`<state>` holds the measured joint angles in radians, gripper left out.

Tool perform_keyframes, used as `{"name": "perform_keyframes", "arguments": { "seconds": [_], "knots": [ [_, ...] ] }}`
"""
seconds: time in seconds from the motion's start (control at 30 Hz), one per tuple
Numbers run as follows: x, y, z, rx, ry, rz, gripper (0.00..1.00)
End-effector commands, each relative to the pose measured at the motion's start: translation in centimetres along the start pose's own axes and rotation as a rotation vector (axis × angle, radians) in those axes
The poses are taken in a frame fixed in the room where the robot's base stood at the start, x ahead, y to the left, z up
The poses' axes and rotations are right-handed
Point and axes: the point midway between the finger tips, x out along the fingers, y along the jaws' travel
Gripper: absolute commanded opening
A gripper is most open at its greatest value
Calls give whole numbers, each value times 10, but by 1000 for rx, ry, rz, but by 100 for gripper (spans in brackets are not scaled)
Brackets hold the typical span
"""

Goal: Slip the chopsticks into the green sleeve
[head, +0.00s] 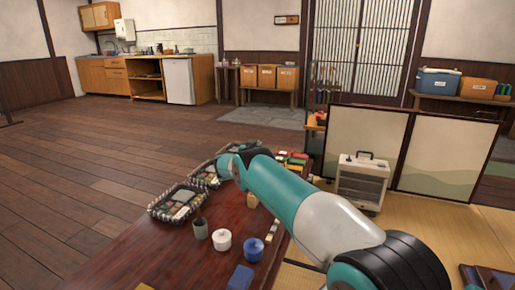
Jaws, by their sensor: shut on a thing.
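My arm reaches over the dark red table (140,250) from the lower right, and its wrist end is above the far part of the table. The fingers of my gripper do not show; the arm's end seems to hide them. I cannot make out the chopsticks or the green sleeve for certain. Several small red, yellow and green pieces (294,160) lie beyond the arm, too small to tell apart. A narrow pale strip with coloured parts (272,231) lies near the table's right edge, partly beside the arm.
A patterned lunch tray (152,211) and a second one partly behind my wrist stand on the table. Nearer are a grey-green cup (200,230), a white lidded pot (222,241), a blue lidded pot (252,250) and a blue box (240,278). A heater (361,187) stands beyond.

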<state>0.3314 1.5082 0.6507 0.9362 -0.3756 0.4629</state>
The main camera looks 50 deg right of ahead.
Motion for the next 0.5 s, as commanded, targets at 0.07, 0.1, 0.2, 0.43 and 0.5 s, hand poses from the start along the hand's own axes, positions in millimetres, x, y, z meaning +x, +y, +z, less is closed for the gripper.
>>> {"name": "perform_keyframes", "arguments": {
  "seconds": [0.07, 0.1, 0.2, 0.43, 0.5],
  "knots": [
    [0, 0, 1, 0, 0, 0, 0],
    [0, 0, 0, 0, 0, 0, 0],
    [0, 0, 0, 0, 0, 0, 0],
    [0, 0, 0, 0, 0, 0, 28],
    [0, 0, 0, 0, 0, 0, 35]
  ]
}}
